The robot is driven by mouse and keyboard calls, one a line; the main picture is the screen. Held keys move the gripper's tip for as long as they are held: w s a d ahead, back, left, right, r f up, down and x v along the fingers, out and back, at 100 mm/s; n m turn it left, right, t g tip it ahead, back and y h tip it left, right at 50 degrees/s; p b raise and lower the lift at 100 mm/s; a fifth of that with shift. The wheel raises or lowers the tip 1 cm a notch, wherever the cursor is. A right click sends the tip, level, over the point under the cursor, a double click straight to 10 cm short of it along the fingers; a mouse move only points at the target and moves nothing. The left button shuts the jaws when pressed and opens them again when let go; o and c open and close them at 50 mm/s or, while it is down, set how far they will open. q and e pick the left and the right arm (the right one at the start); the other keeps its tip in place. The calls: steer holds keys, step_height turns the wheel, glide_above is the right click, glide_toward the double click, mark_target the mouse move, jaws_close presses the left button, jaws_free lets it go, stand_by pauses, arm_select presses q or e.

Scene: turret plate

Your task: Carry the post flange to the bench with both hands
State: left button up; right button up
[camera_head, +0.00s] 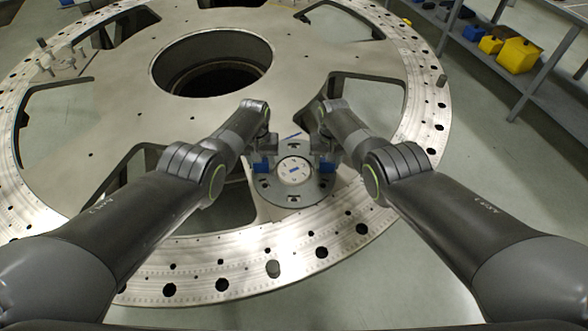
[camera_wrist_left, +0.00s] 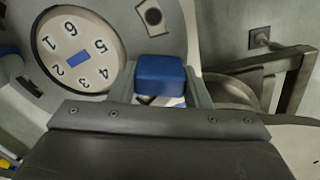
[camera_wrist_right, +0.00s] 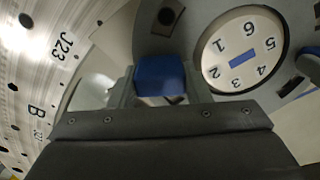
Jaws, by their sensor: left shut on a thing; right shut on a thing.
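The post flange (camera_head: 292,194) is a round grey disc with slots around its rim and a white numbered dial (camera_head: 294,171) with a blue bar at its centre. It is over the near part of the big turret plate; I cannot tell the gap beneath it. My left gripper (camera_head: 262,163) is shut on a blue grip block at the flange's left side; the block (camera_wrist_left: 160,78) shows between the fingers in the left wrist view. My right gripper (camera_head: 326,163) is shut on the matching block at the right side, and that block (camera_wrist_right: 160,76) shows in the right wrist view.
The large turret plate (camera_head: 300,75) has a wide central hole, cut-out windows and a ring of drilled holes. A small fixture (camera_head: 62,58) stands on its left rim. Floor is clear between plate and shelf.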

arm_select(q)
steer(key=shift+w+r, duration=0.15)
steer(key=shift+r, duration=0.05)
jaws_close()
arm_select(e)
steer(key=shift+w+r, duration=0.15)
steer(key=shift+r, duration=0.05)
jaws_close()
